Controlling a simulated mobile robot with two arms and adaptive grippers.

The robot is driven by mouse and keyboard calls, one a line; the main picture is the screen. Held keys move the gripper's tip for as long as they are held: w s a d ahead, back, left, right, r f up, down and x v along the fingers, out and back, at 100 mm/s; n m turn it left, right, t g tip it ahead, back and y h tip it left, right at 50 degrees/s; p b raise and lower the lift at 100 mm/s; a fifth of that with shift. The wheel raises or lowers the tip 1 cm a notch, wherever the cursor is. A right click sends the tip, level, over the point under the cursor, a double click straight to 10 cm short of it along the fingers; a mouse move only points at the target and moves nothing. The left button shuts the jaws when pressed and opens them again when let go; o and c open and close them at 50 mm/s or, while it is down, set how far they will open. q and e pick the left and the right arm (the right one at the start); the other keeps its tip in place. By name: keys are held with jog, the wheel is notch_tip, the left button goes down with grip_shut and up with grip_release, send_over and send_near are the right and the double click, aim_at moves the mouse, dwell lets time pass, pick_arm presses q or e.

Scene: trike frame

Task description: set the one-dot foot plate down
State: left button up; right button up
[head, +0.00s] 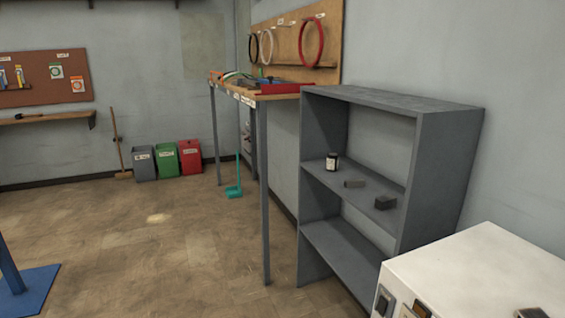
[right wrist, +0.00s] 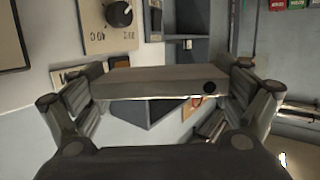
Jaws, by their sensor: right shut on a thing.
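The one-dot foot plate (right wrist: 150,86) is a grey flat block with a single dark round dot near its right end. In the right wrist view it spans the space between the fingers of my right gripper (right wrist: 160,80), which is shut on it. The plate is held clear in the air, with parts of the room showing beyond it. Neither gripper shows in the head view, and my left gripper is in no view.
A white box-shaped machine (head: 490,265) stands in front. A blue base (head: 30,290) stands on the floor left.

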jog(key=shift+w+r+n+t+y, duration=0.3)
jog(key=shift+w+n+y, duration=0.15)
jog(key=shift+n+y, duration=0.5)
jog(key=shift+w+a+r+n+y, duration=0.2)
jog(key=shift+r+n+y, duration=0.2)
jog(key=shift+y, duration=0.55)
jog(key=shift+a, duration=0.15)
jog(key=a+r+n+g+y, duration=0.2)
jog(key=a+n+g+y, duration=0.6)
jog(key=a+n+y, duration=0.4)
jog(key=shift+a+y, duration=0.8)
jog(key=shift+a, duration=1.55)
